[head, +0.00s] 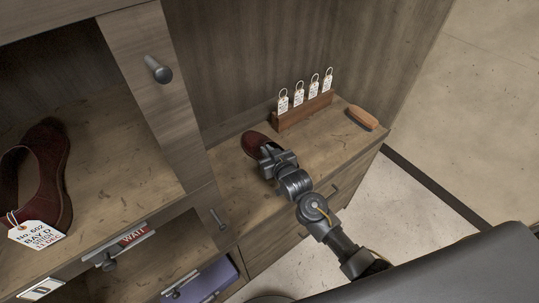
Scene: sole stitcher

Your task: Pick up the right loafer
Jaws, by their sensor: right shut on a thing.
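A dark red loafer (255,142) lies on the wooden counter to the right of the cabinet's upright panel. My right gripper (268,155) is at this loafer and shut on it; the gripper covers much of the shoe. I cannot tell whether the shoe touches the counter. Another dark red loafer (55,165) sits in the open cabinet bay at the left, with a white paper tag (38,233) hanging at its front. My left gripper is not in view.
A wooden rack (303,112) with several white tags stands behind the gripper. A brush (362,118) lies near the counter's right edge. A knob (158,68) sticks out of the upright panel. An open drawer below holds a purple box (206,283). Floor is clear at right.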

